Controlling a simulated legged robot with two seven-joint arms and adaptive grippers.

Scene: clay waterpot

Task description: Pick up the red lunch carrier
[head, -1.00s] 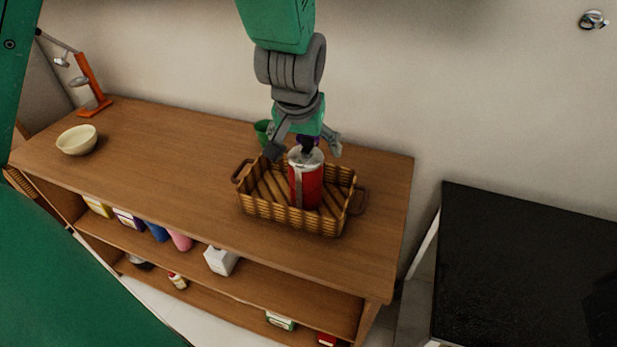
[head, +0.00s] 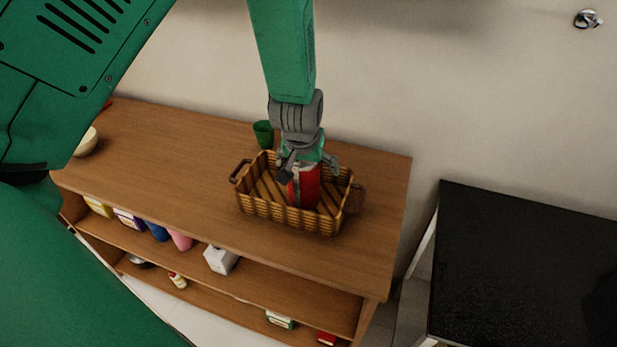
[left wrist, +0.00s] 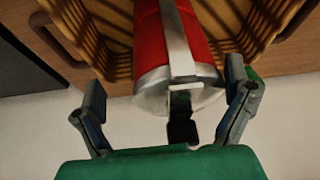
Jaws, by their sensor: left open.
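The red lunch carrier (head: 305,187) stands in a wicker basket (head: 290,217) on the wooden shelf unit. It is a red cylinder with a silver top and a pale strap down its side. My left gripper (head: 308,172) is over its top, with the fingers spread to either side. In the left wrist view the carrier (left wrist: 168,40) lies ahead between the open fingers (left wrist: 168,110), with a gap on each side and its silver end toward the palm. Its top is partly hidden by the gripper in the head view. My right gripper is not in view.
A green cup (head: 263,134) stands behind the basket, and a bowl (head: 88,142) is at the left. The wooden top (head: 180,165) is clear between them. A black surface (head: 530,265) lies at the right.

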